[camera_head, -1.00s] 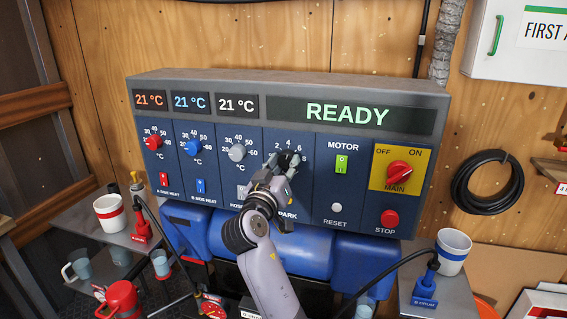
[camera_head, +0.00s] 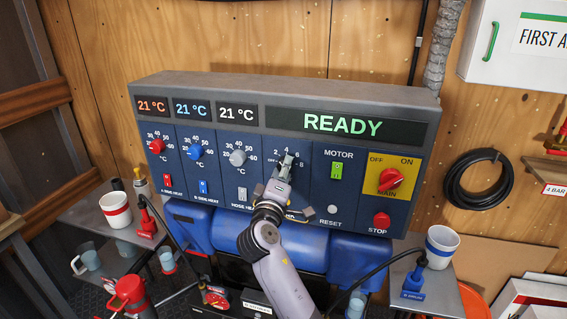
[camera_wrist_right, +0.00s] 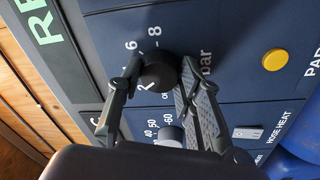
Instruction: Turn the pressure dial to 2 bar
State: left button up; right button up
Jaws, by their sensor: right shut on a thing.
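The pressure dial is a black round knob (camera_wrist_right: 158,72) on the dark blue panel, with the figures 6 and 8 and "bar" showing around it in the right wrist view. A white mark shows at its lower left edge; I cannot tell clearly which figure it points to. My right gripper (camera_wrist_right: 157,88) has one finger on each side of the knob and is shut on it. In the head view my right gripper (camera_head: 286,166) covers most of the dial, below the figures 2, 4 and 6. My left gripper is not in view.
Left of the dial are the grey hose heat knob (camera_head: 237,158), blue knob (camera_head: 194,152) and red knob (camera_head: 156,146). Right are the green motor switch (camera_head: 337,171) and red main switch (camera_head: 390,180). The display (camera_head: 343,124) reads READY.

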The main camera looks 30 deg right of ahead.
jog(key=shift+n+p, duration=0.7)
jog(key=shift+n, duration=0.3)
jog(key=shift+f, duration=0.1)
jog(key=o, duration=1.2)
jog(key=shift+c, duration=0.2)
jog(key=r+v, duration=0.1)
jog(key=v, duration=1.1)
jog(key=shift+f, duration=0.35)
jog(key=shift+s, duration=0.1)
